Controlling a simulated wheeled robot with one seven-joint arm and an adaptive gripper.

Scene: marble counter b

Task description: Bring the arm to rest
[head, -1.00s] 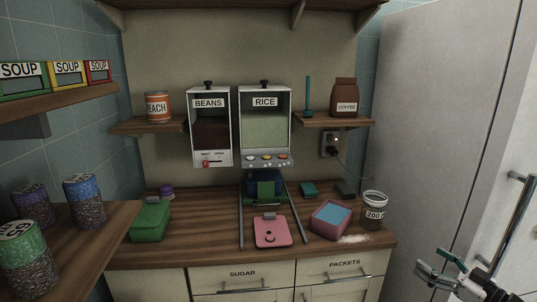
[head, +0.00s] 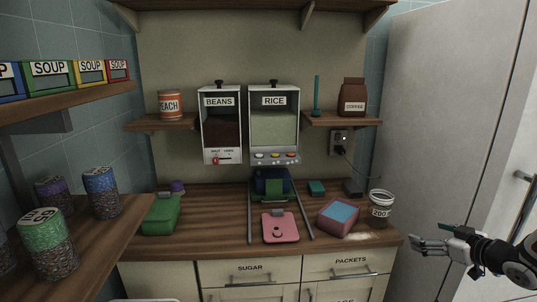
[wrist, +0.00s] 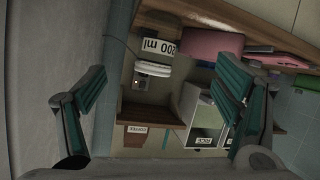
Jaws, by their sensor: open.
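My gripper (head: 432,236) is at the lower right of the head view, in front of the tall grey door and to the right of the counter. It is held apart from everything and holds nothing. In the wrist view its two green-padded fingers (wrist: 162,108) stand wide apart with empty space between them. The wrist picture is turned, with the counter toward the top and the shelf below.
The wooden counter (head: 215,225) holds a jar (head: 380,210), a pink box with a blue top (head: 338,217), a pink lid (head: 280,228) and a green box (head: 161,214). A grey door (head: 440,120) stands at right. A shelf with cans (head: 100,193) juts in at left.

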